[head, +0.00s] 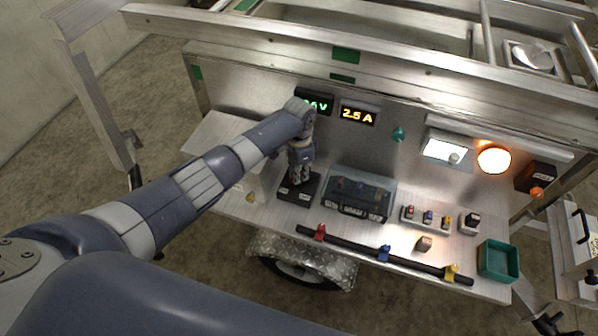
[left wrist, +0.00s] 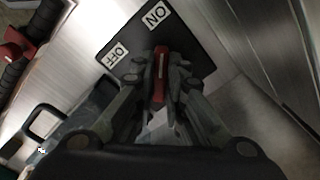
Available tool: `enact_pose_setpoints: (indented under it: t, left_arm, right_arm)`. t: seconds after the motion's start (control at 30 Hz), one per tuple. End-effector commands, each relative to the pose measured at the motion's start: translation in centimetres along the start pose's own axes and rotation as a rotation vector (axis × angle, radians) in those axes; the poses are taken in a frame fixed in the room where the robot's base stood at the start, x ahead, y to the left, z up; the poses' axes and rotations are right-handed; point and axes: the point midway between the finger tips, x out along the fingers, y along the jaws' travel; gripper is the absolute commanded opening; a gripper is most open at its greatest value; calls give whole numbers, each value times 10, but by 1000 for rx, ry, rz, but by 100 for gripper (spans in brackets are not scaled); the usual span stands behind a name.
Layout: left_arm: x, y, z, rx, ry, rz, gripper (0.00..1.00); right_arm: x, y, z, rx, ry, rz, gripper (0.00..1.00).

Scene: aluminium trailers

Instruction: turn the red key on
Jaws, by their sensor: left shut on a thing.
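The red key (left wrist: 160,72) stands on a black switch plate (left wrist: 199,48) with white ON and OFF labels, seen in the left wrist view. My left gripper (left wrist: 160,82) is shut on the red key, with a finger on each side of it. The key's slot is hidden by the fingers. In the head view my left gripper (head: 299,178) points down onto the black switch plate (head: 298,190) on the trailer's shelf; the key is hidden there. My right gripper is not in view.
A dark case with a clear cover (head: 357,196) stands just right of the switch. A black bar (head: 345,243) with red, blue and yellow clips lies along the front edge. A green bin (head: 498,261) is at the right. Lit displays (head: 358,115) are on the panel behind.

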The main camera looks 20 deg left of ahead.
Motion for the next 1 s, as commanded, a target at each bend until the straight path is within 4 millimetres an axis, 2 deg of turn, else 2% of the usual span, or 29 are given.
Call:
enact_pose_setpoints:
  t: [0.43, 0.47, 0.53, 0.87, 1.0]
  left_arm:
    - [-1, 0, -1, 12, 3, -1, 0]
    - [-1, 0, -1, 12, 3, -1, 16]
    - [-1, 0, -1, 12, 3, -1, 32]
    - [-1, 0, -1, 10, 1, -1, 32]
    - [-10, 0, -1, 11, 4, -1, 32]
  right_arm:
    - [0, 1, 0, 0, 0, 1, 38]
    - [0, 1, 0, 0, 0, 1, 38]
    - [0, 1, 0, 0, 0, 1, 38]
    - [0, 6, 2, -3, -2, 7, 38]
    - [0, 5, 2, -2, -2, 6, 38]
